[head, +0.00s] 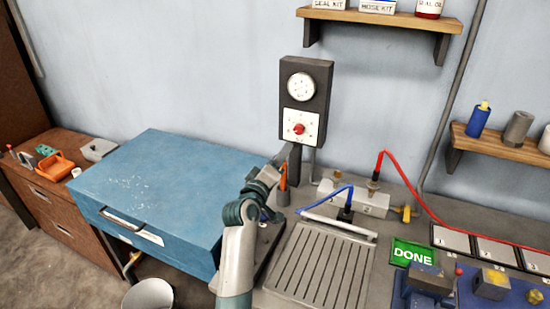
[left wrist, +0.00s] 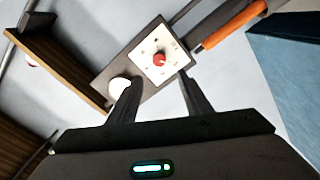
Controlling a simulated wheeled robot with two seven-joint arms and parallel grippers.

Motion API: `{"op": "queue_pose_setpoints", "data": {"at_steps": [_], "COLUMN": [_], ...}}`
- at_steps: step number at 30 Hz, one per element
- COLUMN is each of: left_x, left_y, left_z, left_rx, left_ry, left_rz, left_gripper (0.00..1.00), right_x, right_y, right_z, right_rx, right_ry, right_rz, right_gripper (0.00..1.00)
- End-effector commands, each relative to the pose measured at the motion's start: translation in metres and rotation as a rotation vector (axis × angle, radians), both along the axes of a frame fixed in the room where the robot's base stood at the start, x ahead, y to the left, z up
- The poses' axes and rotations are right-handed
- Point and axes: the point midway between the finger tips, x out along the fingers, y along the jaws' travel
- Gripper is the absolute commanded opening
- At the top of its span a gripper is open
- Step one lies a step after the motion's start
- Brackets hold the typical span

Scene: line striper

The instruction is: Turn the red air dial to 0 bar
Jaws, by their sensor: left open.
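The red air dial (head: 299,129) sits on a white plate with marks around it, low on a dark wall panel (head: 287,105). A round white gauge (head: 301,86) is above it. My left gripper (head: 293,153) is just below the panel, edge-on and partly hidden by my wrist. In the left wrist view the red dial (left wrist: 159,58) shows beyond and between the two open fingers (left wrist: 160,88), with nothing held. The fingers appear apart from the dial. The dial's exact setting is too small to read. My right gripper is not in view.
An orange-handled tool (head: 283,180) stands in a holder close to my left wrist. A blue cabinet (head: 165,185) is at the left. A grooved tray (head: 318,268), a green DONE sign (head: 412,252) and hoses lie at the right. A shelf (head: 380,17) hangs above right.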

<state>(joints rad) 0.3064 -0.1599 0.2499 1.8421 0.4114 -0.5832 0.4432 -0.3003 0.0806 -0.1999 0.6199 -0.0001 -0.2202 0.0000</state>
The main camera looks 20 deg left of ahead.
Motion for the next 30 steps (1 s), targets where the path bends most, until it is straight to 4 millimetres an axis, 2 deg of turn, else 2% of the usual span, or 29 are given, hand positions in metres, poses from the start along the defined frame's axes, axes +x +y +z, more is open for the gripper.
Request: {"op": "queue_pose_setpoints", "data": {"at_steps": [3,10,30], "left_x": [-0.018,-0.036,-0.038], "left_y": [0.000,0.000,0.000], "left_z": [0.001,-0.001,-0.002], "left_rx": [0.000,0.000,0.000], "left_ry": [0.001,0.001,0.001], "left_rz": [0.000,-0.002,-0.001], "left_gripper": [0.45,0.45,0.45], "right_x": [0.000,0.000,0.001], "right_y": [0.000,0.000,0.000], "right_z": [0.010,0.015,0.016], "right_rx": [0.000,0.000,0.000], "right_ry": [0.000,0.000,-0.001], "right_rz": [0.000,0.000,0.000], "right_gripper": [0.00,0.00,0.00]}}
